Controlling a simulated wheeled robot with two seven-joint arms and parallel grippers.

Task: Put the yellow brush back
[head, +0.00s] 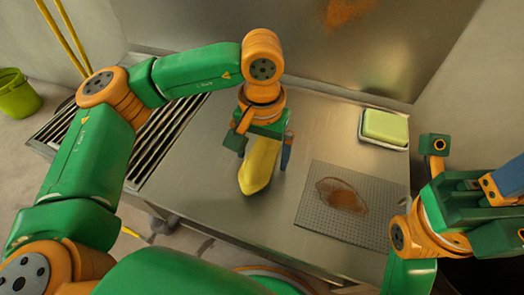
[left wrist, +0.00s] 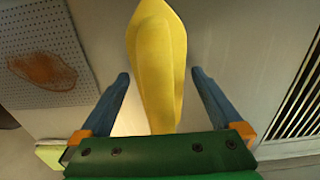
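The yellow brush (head: 260,165) is over the metal counter in the middle of the head view, below my left gripper (head: 262,148). In the left wrist view the brush (left wrist: 158,65) lies lengthwise between the two blue fingers of my left gripper (left wrist: 160,74), with a gap on each side. That gripper is open around it, not touching it at the sides. I cannot tell whether the brush's lower end rests on the counter. My right gripper (head: 490,190) is at the right edge, partly cut off, and its opening cannot be made out.
A grey perforated mat (head: 315,220) with a brown stain (head: 342,196) lies on the counter (head: 225,185). A green block (head: 386,126) sits in a white dish at the back right. A slatted grate (head: 165,135) is at the left; a green bucket (head: 17,94) stands on the floor.

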